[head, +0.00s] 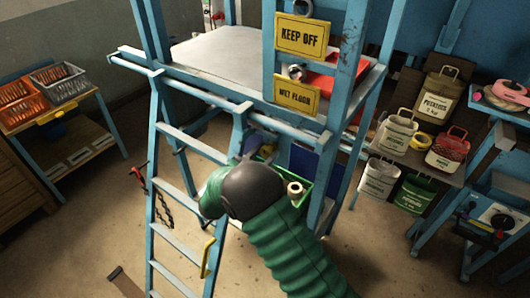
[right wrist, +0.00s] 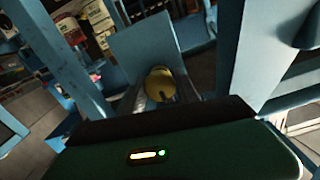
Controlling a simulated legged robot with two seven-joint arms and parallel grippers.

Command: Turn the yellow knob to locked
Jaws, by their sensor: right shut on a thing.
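The yellow knob (right wrist: 159,84) shows in the middle of the right wrist view, in front of a blue metal plate (right wrist: 145,45). My right gripper (right wrist: 163,92) is shut on the knob, with a finger on each side of it. In the head view my green right arm (head: 285,235) reaches up from the bottom to the blue ladder frame. Its green and black gripper end (head: 215,192) is beside the ladder, and my own wrist hides the knob there. The locked and unlocked marks cannot be made out. My left gripper is not in view.
A blue ladder (head: 172,240) leads to a platform with KEEP OFF (head: 302,36) and WET FLOOR (head: 297,96) signs. Blue posts stand close around my right gripper. A bench with orange crates (head: 62,82) is at left.

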